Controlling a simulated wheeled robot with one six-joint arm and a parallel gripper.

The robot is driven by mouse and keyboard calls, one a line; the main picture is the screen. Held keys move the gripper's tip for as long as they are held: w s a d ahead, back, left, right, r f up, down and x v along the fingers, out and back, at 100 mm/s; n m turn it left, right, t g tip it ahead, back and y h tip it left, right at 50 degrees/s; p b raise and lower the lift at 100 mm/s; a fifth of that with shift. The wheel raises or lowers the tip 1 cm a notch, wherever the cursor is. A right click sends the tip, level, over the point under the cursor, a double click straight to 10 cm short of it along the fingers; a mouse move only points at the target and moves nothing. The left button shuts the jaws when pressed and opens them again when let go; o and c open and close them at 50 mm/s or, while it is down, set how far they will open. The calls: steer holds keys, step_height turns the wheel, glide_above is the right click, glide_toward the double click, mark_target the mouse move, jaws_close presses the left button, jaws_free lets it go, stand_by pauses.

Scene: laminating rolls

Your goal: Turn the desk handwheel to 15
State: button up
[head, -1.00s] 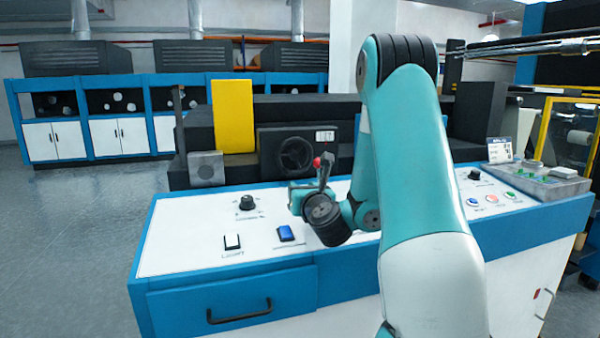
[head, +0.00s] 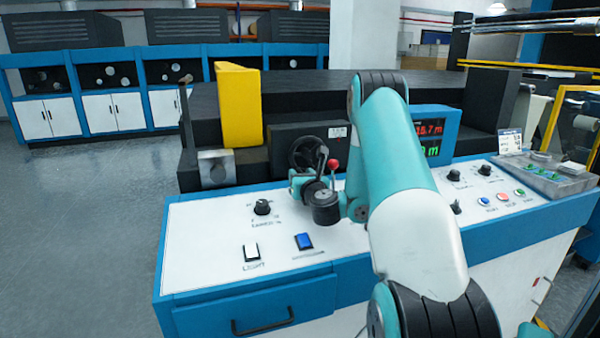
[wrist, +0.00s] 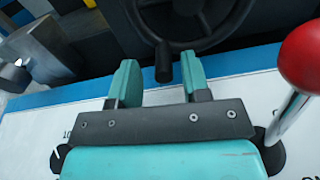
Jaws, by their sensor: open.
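The black handwheel (head: 308,150) is mounted on the dark panel at the back of the white desk, partly hidden by my gripper in the head view. In the wrist view the handwheel (wrist: 207,40) fills the top, and its dark handle knob (wrist: 163,65) points toward me between my fingers. My gripper (wrist: 157,82) is open, its two teal fingers on either side of the knob's line, with no visible contact. It also shows in the head view (head: 297,182) just in front of the wheel. A small white plate (head: 337,132) sits above the wheel; its marking is unreadable.
A lever with a red ball (wrist: 308,55) stands close at the right of my gripper. A display (head: 430,137) with red and green digits is behind my arm. A yellow guard (head: 238,108) rises at left. Knobs, buttons and a blue switch (head: 304,241) sit on the desk.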

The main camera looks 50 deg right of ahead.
steer(key=shift+d, duration=0.1)
steer(key=shift+s, duration=0.1)
steer(key=shift+c, duration=0.3)
steer(key=shift+d, duration=0.1)
jaws_close()
steer(key=shift+s+d+f+n+b, duration=0.2)
steer(key=shift+d+f+n+b, duration=0.1)
steer(key=shift+n+b, duration=0.3)
steer(key=shift+o, duration=0.3)
jaws_free()
steer(key=shift+r, duration=0.1)
steer(key=shift+a, duration=0.2)
